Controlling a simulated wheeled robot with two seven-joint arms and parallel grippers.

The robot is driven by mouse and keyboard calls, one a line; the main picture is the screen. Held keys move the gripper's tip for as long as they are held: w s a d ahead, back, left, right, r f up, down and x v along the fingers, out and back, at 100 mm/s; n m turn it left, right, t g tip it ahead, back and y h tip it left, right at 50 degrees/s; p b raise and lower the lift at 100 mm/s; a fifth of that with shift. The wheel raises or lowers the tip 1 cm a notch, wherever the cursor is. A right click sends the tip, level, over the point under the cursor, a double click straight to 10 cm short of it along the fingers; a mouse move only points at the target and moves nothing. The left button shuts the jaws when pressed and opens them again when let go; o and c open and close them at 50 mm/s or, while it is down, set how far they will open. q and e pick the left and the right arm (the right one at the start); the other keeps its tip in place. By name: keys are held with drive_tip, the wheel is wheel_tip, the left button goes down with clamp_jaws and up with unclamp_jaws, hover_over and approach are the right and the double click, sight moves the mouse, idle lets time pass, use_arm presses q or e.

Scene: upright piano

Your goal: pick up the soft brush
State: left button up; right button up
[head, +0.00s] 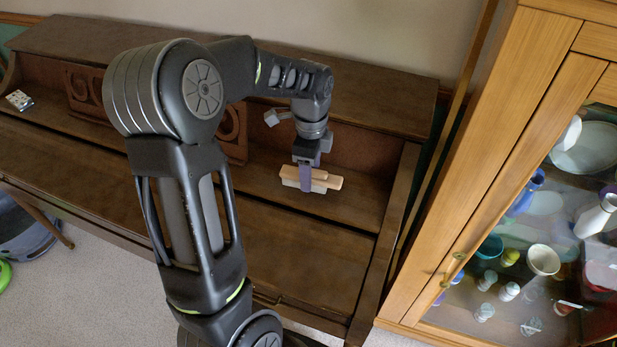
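The soft brush (326,183) has a pale wooden handle and back with light bristles below. It lies on the brown ledge of the upright piano (260,205), towards its right end. My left gripper (311,174) points down over the brush. One purple finger is in front of the brush and the other is behind it, partly hidden. I cannot tell whether both fingers press on it. The brush looks level and at the ledge, and any gap beneath it is not visible. My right gripper is not in view.
A small patterned item (19,100) lies at the piano's left end. A grey object (276,117) shows behind my wrist. A glass-fronted wooden cabinet (478,190) with dishes stands close on the right. The ledge right of the brush is clear. My arm hides part of the piano.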

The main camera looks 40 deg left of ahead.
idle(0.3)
use_arm(q)
clamp_jaws()
idle(0.5)
